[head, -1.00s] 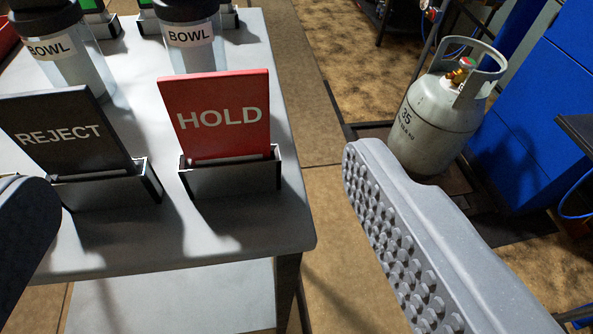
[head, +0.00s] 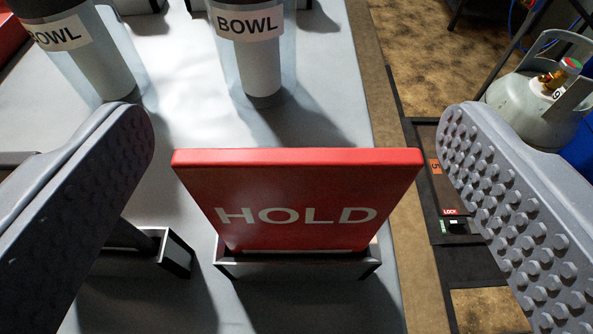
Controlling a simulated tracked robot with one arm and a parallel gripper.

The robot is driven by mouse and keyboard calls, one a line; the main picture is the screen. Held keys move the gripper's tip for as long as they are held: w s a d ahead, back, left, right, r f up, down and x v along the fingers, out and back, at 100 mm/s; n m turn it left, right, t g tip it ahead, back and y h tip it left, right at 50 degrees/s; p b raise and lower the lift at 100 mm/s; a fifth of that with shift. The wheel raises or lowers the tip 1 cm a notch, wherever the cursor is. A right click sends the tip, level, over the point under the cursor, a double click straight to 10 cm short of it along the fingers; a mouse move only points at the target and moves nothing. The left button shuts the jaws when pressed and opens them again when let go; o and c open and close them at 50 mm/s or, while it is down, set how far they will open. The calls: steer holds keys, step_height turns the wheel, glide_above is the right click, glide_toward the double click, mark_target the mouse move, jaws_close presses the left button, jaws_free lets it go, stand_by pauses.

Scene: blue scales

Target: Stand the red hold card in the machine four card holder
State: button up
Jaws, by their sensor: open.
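The red HOLD card (head: 296,190) stands upright, tilted slightly, in a small grey holder (head: 298,267) on the table, in the middle of the head view. My gripper (head: 296,130) is open, with one studded grey finger to the left of the card and the other to the right. There is a gap between each finger and the card, and neither seems to touch it. The left finger covers the place of the REJECT card, and only part of that card's holder (head: 172,252) shows. I cannot tell which machine the holders belong to.
Two clear containers labelled BOWL stand behind the card, one at the left (head: 95,55) and one in the middle (head: 255,50). The pale table (head: 335,60) ends just right of the card. A grey gas cylinder (head: 535,105) stands on the floor at the right.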

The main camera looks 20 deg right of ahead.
steer(key=shift+x, duration=1.2)
steer(key=shift+w+f, duration=0.1)
steer(key=shift+w, duration=0.05)
steer(key=c, duration=1.1)
steer(key=shift+c, duration=0.2)
